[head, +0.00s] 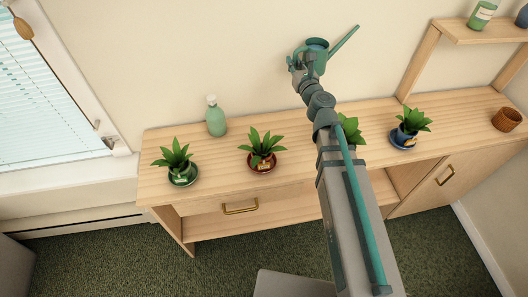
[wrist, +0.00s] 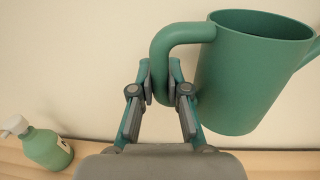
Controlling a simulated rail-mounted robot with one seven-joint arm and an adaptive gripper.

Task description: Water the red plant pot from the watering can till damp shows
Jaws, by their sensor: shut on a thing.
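The red plant pot (head: 262,167) stands on the wooden sideboard, left of my arm, with a leafy plant and a small tag. Its soil is too small to judge for damp. The teal watering can (head: 318,58) is held up above the sideboard near the wall, right of the red pot, with its spout up to the right. In the wrist view the can (wrist: 250,75) looks roughly upright, its spout cut off at the right edge. My gripper (wrist: 163,85) is shut on the can's handle (wrist: 175,37). It also shows in the head view (head: 298,64).
A green pot (head: 183,180) stands left of the red one, and a blue pot (head: 404,136) right of my arm. Another plant (head: 350,128) is partly hidden by my arm. A green bottle (head: 216,118) stands behind. A brown pot (head: 507,119) and a raised shelf (head: 478,32) are at right.

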